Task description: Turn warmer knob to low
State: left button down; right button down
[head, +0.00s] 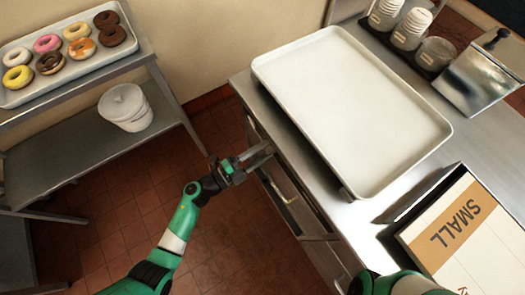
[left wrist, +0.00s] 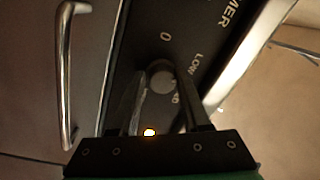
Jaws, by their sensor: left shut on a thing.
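The warmer knob (left wrist: 160,77) is a dark round knob on a black panel (left wrist: 187,18) marked "0", "LOW" and part of "WARMER". In the left wrist view, my left gripper (left wrist: 163,88) has a finger on each side of the knob and is shut on it. The knob's pointer is hidden, so I cannot tell its setting. An orange lamp (left wrist: 150,132) glows below the knob. In the head view, my left gripper (head: 260,155) reaches the front of the steel counter, and the knob is hidden there. My right gripper is out of view.
A large empty white tray (head: 350,105) lies on the steel counter (head: 462,130). A metal handle (left wrist: 67,75) stands out beside the panel. A rack at the left holds a donut tray (head: 95,62) and a white lidded bucket (head: 125,107). Open floor lies between rack and counter.

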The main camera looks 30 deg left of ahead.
pick_arm(q)
jog(key=shift+r, duration=0.3)
jog(key=c, duration=0.7)
grip_release()
jog(key=shift+o, duration=1.3)
jog(key=shift+w+f, duration=0.1)
jog(key=shift+a, duration=0.1)
jog(key=shift+s+a, duration=0.25)
jog(key=shift+s, duration=0.2)
jog(key=p+v, duration=0.3)
jog(key=v, duration=0.7)
jog(key=shift+s, duration=0.25)
jog(key=shift+f, duration=0.1)
